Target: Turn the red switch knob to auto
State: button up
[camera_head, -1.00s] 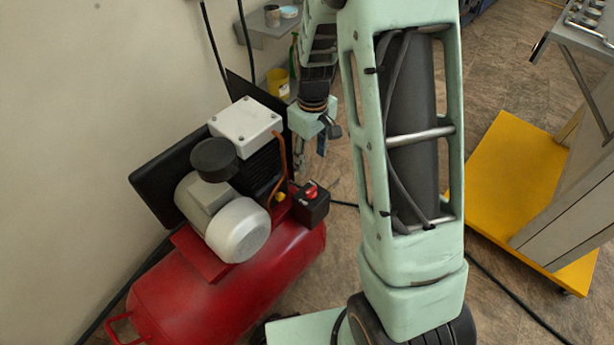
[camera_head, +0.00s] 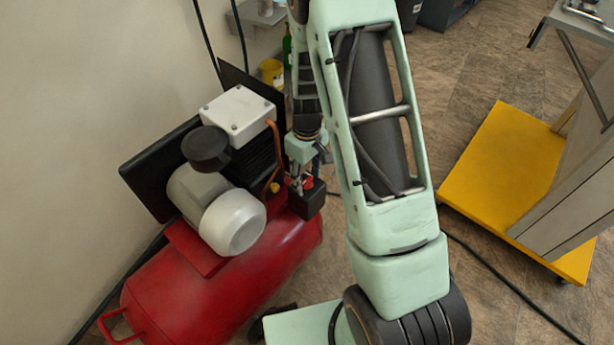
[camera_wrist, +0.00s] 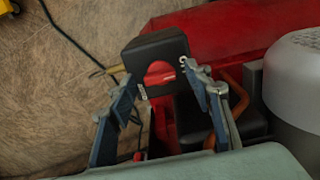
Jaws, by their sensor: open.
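The red switch knob (camera_wrist: 160,73) sits on the face of a black switch box (camera_wrist: 153,48) on the red air compressor. In the wrist view the knob lies between my two fingertips, with small white marks on the box near each finger. My gripper (camera_wrist: 160,77) is open, its blue-grey fingers on either side of the knob. I cannot tell whether they touch it. In the head view my gripper (camera_head: 297,183) hangs over the black box (camera_head: 308,204) and covers part of the red knob (camera_head: 307,181).
The compressor's red tank (camera_head: 205,300) and its grey motor (camera_head: 232,222) stand close to the left of my gripper. A copper pipe (camera_wrist: 236,88) runs near my right finger in the wrist view. A yellow-based cart (camera_head: 500,170) stands to the right, with open floor between.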

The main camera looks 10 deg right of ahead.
jog(key=c, duration=1.1)
jog(key=shift+c, duration=0.2)
jog(key=shift+m, duration=0.4)
jog(key=m, duration=0.3)
jog(key=shift+m, duration=0.4)
jog(key=m+p, duration=0.1)
jog(key=m, duration=0.3)
jog(key=shift+m, duration=0.3)
jog(key=m+p, duration=0.1)
jog(key=m, duration=0.3)
jog(key=m+p, duration=0.1)
jog(key=m, duration=0.3)
jog(key=shift+m, duration=0.3)
